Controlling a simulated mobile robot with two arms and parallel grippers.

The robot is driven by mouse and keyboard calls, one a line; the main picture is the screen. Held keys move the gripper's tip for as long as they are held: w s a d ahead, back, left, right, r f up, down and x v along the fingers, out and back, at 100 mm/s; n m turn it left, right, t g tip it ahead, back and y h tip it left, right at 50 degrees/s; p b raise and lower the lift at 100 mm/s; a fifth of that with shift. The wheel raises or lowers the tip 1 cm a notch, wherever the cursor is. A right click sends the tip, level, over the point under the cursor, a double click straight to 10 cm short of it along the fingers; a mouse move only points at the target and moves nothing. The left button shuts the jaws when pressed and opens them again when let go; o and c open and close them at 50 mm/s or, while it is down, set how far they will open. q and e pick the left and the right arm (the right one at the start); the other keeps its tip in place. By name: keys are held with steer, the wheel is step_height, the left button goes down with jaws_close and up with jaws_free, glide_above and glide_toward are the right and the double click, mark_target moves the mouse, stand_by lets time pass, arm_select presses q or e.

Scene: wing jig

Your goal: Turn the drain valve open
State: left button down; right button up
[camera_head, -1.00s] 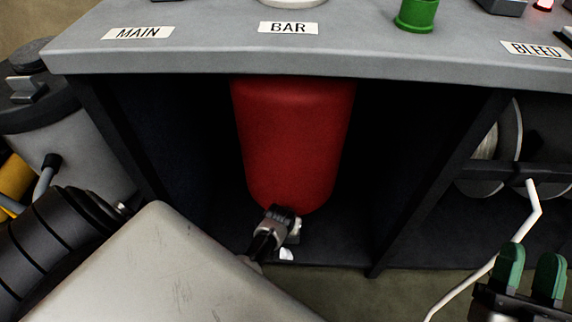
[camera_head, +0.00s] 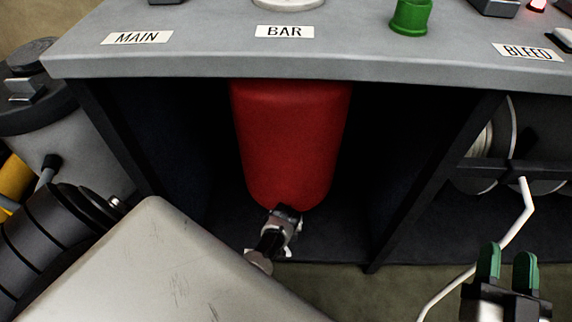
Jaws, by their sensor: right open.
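A red tank (camera_head: 292,145) hangs in the open bay under the grey bench top. At its lower end is a small metal and black fitting, which looks like the drain valve (camera_head: 284,222). A dark stub runs down and left from it, partly behind a large pale panel in front. I cannot tell the valve's handle position. My right gripper (camera_head: 507,262), with green fingertips, is at the lower right. Its fingers are apart and empty, well to the right of the valve and not touching it. My left gripper is not in view.
The grey bench top (camera_head: 390,62) overhangs the bay, with labels MAIN, BAR and BLEED and a green fitting (camera_head: 411,16). A dark upright divider stands between the tank and the reels (camera_head: 480,165) at right. A bent white tube (camera_head: 516,225) runs down behind my right gripper.

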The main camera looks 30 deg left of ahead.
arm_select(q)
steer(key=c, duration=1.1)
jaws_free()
